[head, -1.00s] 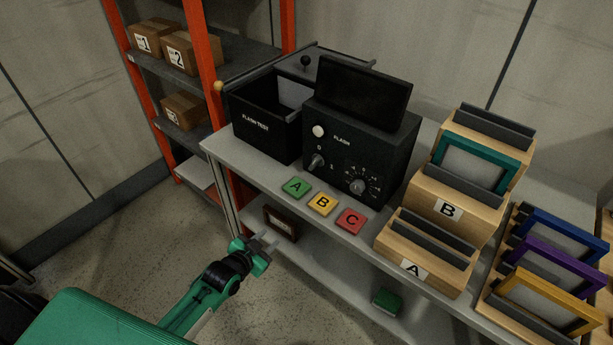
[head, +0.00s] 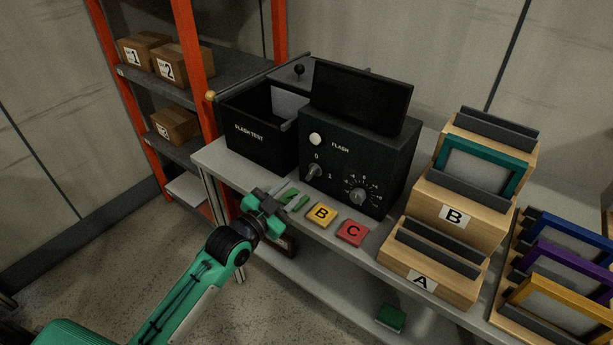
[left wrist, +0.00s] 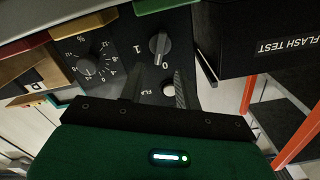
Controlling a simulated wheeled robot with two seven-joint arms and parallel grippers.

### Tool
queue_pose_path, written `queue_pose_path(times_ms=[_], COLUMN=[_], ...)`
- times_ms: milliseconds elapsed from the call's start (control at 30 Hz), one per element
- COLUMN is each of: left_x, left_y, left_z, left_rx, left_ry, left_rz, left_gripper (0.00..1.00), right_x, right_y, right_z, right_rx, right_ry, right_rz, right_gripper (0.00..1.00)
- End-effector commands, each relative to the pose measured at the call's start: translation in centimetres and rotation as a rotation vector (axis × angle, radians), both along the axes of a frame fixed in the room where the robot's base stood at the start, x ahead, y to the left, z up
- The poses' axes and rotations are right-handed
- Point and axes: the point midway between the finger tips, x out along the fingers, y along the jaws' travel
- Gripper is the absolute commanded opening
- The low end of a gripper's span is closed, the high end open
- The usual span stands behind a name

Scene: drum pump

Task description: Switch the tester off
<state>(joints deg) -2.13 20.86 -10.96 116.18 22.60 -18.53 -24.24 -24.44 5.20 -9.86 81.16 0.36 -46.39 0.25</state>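The tester is a black box (head: 335,160) on the table, with a white FLASH button (head: 316,139), a dark screen (head: 362,96) on top and a numbered dial (head: 358,196). Its small rotary switch (head: 314,171) has marks 0 and 1. My left gripper (head: 291,200) is open and empty, in front of the tester and over the green A tile (head: 284,194), apart from the switch. Its two fingers show in the left wrist view (left wrist: 156,88). My right gripper is out of view.
A yellow B tile (head: 321,215) and a red C tile (head: 352,233) lie before the tester. The black FLASH TEST bin (head: 258,132) stands left of it. Wooden holders (head: 440,285) with framed panels stand right. An orange-posted shelf (head: 188,80) is behind left.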

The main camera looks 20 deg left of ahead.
Motion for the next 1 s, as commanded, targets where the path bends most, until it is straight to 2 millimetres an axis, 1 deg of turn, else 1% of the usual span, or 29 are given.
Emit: queue_pose_path(times_ms=[33,200,400,567,833,967,1000], left_x=[1.0,3.7,5.9,6.6,6.7,6.7,6.7], left_y=[-0.4,-1.4,-2.2,-2.5,-2.5,-2.5,-2.5], left_z=[0.2,0.1,0.0,0.0,0.0,0.0,0.0], left_rx=[-0.003,-0.001,0.000,0.000,0.000,0.000,0.000], left_ry=[-0.001,-0.001,0.000,0.000,0.000,0.001,0.001], left_rz=[0.000,0.001,0.000,-0.001,-0.001,-0.001,-0.001], left_gripper=[0.34,0.34,0.34,0.34,0.34,0.08,0.00], right_x=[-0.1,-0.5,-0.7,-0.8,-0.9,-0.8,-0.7], right_y=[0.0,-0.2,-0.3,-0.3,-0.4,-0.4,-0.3], right_z=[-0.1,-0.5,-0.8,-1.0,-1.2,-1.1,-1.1], right_rx=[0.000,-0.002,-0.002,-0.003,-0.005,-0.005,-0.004], right_ry=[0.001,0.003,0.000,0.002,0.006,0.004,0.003], right_rz=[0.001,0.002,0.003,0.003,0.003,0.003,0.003], right_gripper=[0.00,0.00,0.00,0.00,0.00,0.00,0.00])
